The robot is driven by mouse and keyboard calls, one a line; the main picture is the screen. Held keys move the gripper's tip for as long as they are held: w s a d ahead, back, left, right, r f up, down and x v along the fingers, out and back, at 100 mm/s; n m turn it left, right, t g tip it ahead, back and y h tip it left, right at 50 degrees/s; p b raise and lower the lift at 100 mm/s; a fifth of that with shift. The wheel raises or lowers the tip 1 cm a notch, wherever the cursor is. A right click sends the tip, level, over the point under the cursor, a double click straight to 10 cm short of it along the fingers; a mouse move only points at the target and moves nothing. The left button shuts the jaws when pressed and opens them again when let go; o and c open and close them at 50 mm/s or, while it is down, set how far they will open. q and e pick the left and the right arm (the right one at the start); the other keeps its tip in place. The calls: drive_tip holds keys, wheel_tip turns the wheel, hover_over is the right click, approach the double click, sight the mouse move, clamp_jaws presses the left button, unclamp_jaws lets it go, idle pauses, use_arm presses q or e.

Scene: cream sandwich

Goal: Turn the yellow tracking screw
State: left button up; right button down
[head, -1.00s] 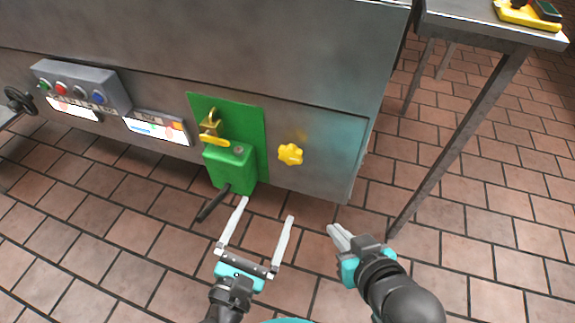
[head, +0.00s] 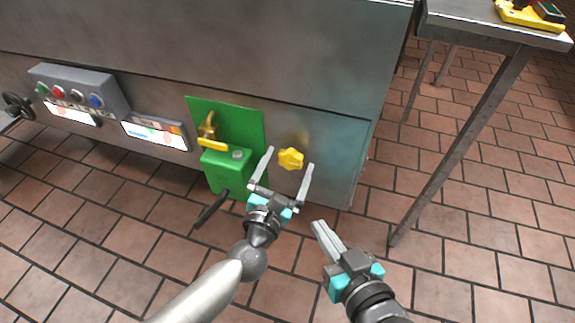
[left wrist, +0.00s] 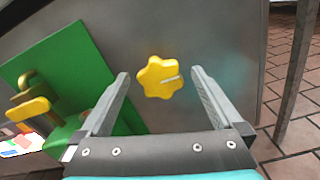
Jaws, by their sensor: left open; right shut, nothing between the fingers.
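The yellow tracking screw (head: 291,159) is a lobed knob on the grey metal side panel, right of the green plate. In the left wrist view the screw (left wrist: 160,77) shows between my fingers, a little above centre, with a pale mark on its face. My left gripper (head: 290,159) is open, its fingers to either side of the screw in the head view. I see no clear contact between fingers and screw. My right gripper (head: 316,226) is shut and empty, lower and to the right, apart from the panel.
A green box (head: 228,167) with a yellow lever (head: 211,143) and a dark pedal-like bar stands left of the screw. Further left are a button box (head: 72,88) and a display (head: 155,134). A metal table (head: 470,30) stands at right. Tiled floor lies below.

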use_arm(q)
drive_tip(key=c, duration=1.4)
drive_tip(key=shift+o, duration=0.2)
